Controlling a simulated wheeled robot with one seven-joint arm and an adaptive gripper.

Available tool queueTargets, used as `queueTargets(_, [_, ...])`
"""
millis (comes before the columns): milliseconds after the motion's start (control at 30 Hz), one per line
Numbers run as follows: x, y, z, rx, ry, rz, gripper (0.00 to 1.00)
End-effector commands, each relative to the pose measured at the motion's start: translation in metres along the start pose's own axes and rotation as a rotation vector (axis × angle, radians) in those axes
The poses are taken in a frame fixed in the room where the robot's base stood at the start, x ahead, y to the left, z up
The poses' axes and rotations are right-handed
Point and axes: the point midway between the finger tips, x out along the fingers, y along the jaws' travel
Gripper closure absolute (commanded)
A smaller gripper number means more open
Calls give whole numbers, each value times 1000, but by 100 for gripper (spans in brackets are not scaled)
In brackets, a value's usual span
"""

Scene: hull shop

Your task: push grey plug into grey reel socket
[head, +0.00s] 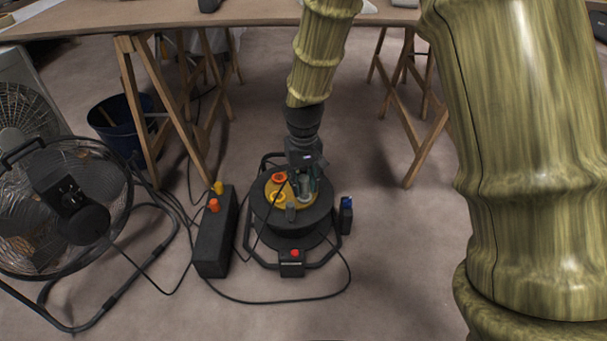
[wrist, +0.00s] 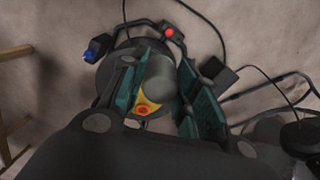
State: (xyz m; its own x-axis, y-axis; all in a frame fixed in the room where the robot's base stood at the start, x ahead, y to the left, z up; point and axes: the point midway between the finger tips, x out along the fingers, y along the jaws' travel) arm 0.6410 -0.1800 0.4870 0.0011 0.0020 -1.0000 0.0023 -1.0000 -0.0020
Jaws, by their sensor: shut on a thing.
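My gripper (head: 304,187) points down over the right part of the cable reel's yellow face (head: 272,203). In the wrist view its teal fingers (wrist: 160,88) are closed on the grey plug (wrist: 160,77), a rounded grey body. The reel (head: 262,222) is black and round and stands on the floor in a black tube frame.
A black box (head: 212,245) with orange and yellow tops stands left of the reel. A large fan (head: 65,195) stands further left. A small blue-topped black item (head: 346,214) stands close right. Cables loop around the reel.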

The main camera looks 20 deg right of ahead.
Motion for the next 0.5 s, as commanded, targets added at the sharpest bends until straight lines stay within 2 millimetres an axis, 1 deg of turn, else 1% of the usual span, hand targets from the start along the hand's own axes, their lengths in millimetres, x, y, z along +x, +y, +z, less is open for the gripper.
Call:
queueTargets(167, [20, 6, -34, -18, -2, -5, 90])
queueTargets(300, [43, 13, -66, -39, -2, -7, 90])
queueTargets(500, [80, 26, -106, -70, -3, -7, 90])
